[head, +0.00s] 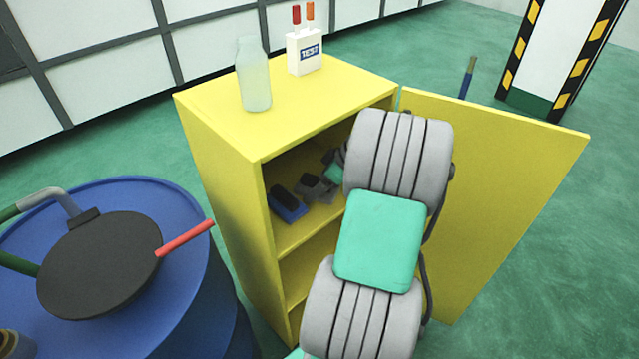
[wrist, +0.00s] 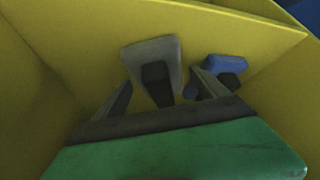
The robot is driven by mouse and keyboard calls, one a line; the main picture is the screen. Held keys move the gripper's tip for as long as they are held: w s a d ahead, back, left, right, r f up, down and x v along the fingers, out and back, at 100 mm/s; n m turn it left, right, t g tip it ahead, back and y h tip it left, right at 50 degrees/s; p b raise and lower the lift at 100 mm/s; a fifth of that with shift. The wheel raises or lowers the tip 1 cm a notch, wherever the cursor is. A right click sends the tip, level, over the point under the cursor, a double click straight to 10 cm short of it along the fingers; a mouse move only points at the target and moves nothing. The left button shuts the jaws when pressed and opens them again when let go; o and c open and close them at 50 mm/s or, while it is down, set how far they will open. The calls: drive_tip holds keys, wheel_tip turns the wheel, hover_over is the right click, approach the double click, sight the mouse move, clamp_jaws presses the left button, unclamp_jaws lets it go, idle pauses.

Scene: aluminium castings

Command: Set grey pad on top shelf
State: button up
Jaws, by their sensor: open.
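The grey pad (head: 313,184) lies on the top shelf (head: 290,237) inside the open yellow cabinet. In the wrist view the grey pad (wrist: 152,50) is a light grey block with a black part on its near side. My gripper (wrist: 162,80) is open, with one finger on each side of that black part. I cannot tell whether the fingers touch it. In the head view my arm reaches into the cabinet from the right and hides part of the shelf; my gripper (head: 328,170) is partly hidden there.
A blue pad with a black part (head: 288,205) lies beside the grey pad, left of it. A glass bottle (head: 253,75) and a white TEST box (head: 305,52) stand on the cabinet top. The cabinet door (head: 500,180) is open at right. A blue drum (head: 185,240) stands at left.

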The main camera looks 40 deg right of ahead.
drive_tip(key=shift+r, duration=0.35)
drive_tip(key=p+v, duration=0.2)
drive_tip(key=v, duration=0.9)
drive_tip(key=shift+s+r, duration=0.2)
drive_tip(key=shift+s, duration=0.05)
drive_tip(key=shift+d, duration=0.1)
